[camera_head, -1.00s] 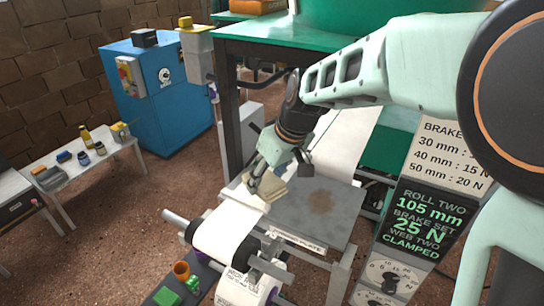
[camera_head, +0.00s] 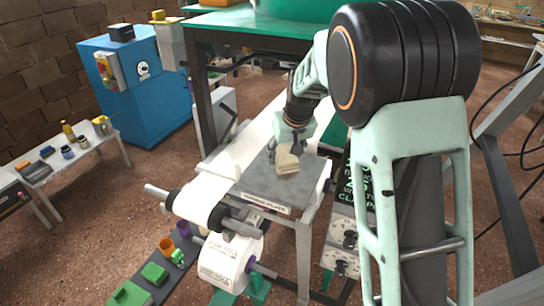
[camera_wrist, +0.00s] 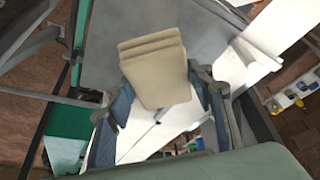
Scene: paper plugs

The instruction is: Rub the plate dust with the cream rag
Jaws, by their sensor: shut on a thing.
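The cream rag (camera_head: 287,163) is a small folded pad. My gripper (camera_head: 285,148) is shut on it and holds it at the grey plate (camera_head: 262,188), around the middle of its far half. In the wrist view the layered rag (camera_wrist: 155,70) sits between my blue-grey fingers, with the plate (camera_wrist: 215,45) behind it. I cannot tell for sure whether the rag touches the plate. The brown dust patch does not show now; the rag and gripper hide part of the plate.
A white paper web (camera_head: 205,192) runs beside the plate over a roller (camera_head: 232,228). A paper roll (camera_head: 232,262) hangs below. A dark tray (camera_head: 150,275) with green and orange pieces lies at the lower left. A green table (camera_head: 265,32) stands behind.

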